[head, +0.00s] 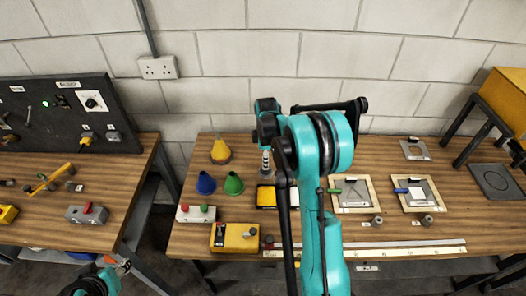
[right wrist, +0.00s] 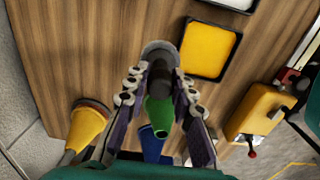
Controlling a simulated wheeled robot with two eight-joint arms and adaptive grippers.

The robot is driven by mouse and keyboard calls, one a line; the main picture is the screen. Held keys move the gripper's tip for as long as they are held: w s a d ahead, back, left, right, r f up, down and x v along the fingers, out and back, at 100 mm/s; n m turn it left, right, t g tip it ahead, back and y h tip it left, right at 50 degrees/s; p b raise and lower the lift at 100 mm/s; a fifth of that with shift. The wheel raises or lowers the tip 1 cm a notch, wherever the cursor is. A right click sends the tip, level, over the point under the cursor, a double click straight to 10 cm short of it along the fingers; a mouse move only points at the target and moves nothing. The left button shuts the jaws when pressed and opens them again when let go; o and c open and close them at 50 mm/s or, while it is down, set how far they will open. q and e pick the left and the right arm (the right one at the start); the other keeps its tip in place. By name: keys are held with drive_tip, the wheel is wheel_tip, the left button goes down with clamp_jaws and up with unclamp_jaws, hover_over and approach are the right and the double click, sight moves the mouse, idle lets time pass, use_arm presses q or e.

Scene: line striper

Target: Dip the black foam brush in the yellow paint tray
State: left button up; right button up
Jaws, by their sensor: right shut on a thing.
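My right gripper (right wrist: 160,92) is shut on a dark, round-handled tool, the black foam brush (right wrist: 160,78) as far as I can tell. A grey disc-like part shows at its far end. In the head view the grey, ringed lower part of my right gripper (head: 265,160) hangs just above and behind the yellow paint tray. The tray (head: 266,197) is black-rimmed with yellow inside; it also shows in the right wrist view (right wrist: 205,48), up and right of the held tool, with a gap between them in the picture. My left gripper cannot be made out.
Green (head: 234,184), blue (head: 205,183) and yellow (head: 221,150) cones stand left of the tray. Two framed boards (head: 353,195) lie to the right. A wall closes the back.

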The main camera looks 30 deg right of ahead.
drive_tip(key=shift+s+a+f+b, duration=0.5)
drive_tip(key=shift+s+f, duration=0.1)
drive_tip(key=shift+s, duration=0.7)
drive_tip(key=shift+s+a+f+b, duration=0.45)
drive_tip(key=shift+s+f, duration=0.1)
drive_tip(key=shift+s, duration=0.75)
drive_tip(key=shift+s+a+f+b, duration=0.5)
drive_tip(key=shift+s+f, duration=0.1)
drive_tip(key=shift+s, duration=0.7)
drive_tip(key=shift+f+b, duration=0.4)
drive_tip(key=shift+b, duration=0.15)
drive_tip(key=shift+r, duration=0.15)
wheel_tip(320, 180, up, 4)
drive_tip(key=p, duration=0.3)
drive_tip(key=shift+r, duration=0.15)
